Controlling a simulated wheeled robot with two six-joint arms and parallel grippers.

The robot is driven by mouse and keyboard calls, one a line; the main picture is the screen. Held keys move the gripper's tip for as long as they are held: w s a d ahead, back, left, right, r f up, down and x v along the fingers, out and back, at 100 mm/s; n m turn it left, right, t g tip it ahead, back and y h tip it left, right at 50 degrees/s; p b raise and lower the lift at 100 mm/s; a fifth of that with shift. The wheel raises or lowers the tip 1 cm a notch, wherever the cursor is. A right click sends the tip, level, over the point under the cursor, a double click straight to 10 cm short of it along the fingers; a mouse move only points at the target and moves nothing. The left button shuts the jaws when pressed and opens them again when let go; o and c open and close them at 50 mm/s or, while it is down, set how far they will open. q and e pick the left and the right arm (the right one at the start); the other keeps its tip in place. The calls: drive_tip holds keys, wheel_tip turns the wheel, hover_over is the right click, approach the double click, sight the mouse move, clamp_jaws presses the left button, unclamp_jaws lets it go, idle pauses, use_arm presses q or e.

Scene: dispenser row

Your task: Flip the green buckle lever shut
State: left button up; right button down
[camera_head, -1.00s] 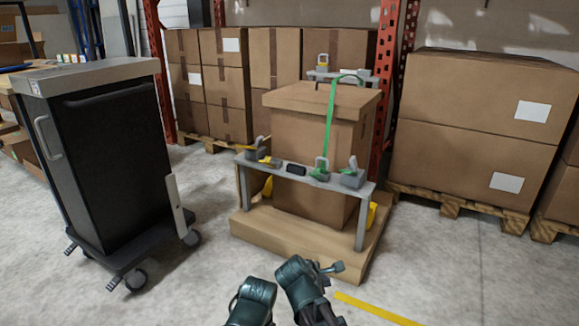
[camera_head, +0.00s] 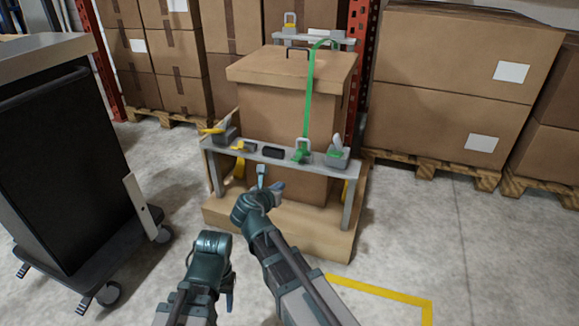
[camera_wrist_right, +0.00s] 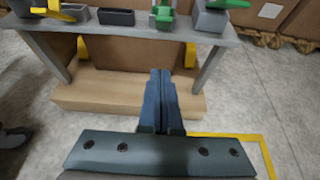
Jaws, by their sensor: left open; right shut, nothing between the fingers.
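A green strap (camera_head: 309,95) runs down the front of the large carton to a green buckle (camera_head: 301,153) on a grey rail (camera_head: 225,146). The buckle also shows at the top of the right wrist view (camera_wrist_right: 163,14). To its right on the rail is a grey block (camera_head: 337,160) with a green piece; in the right wrist view a green lever (camera_wrist_right: 229,4) sits on that block. My right gripper (camera_head: 262,173) is shut and empty, below and in front of the rail; its fingers (camera_wrist_right: 160,80) touch nothing. My left gripper (camera_head: 228,298) is low at the front, apart from the rail; its fingers are mostly hidden.
A yellow lever (camera_head: 212,130) on a grey block and a black box (camera_head: 273,152) share the rail. The strapped carton (camera_head: 285,110) stands on a wooden base (camera_head: 300,236). A dark cabinet cart (camera_head: 62,165) stands left. Floor to the right is clear.

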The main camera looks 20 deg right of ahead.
approach(299, 157)
drive_tip(key=shift+w+d+f+b, duration=0.15)
drive_tip(key=shift+w+f, duration=0.2)
drive_tip(key=shift+f, duration=0.3)
drive_tip(key=shift+w+d+f+b, duration=0.1)
drive_tip(key=shift+w+d+f, duration=0.1)
drive_tip(key=shift+w+f, duration=0.3)
drive_tip(key=shift+w+d+f+b, duration=0.15)
drive_tip(key=shift+w+f, duration=0.1)
drive_tip(key=shift+f, duration=0.5)
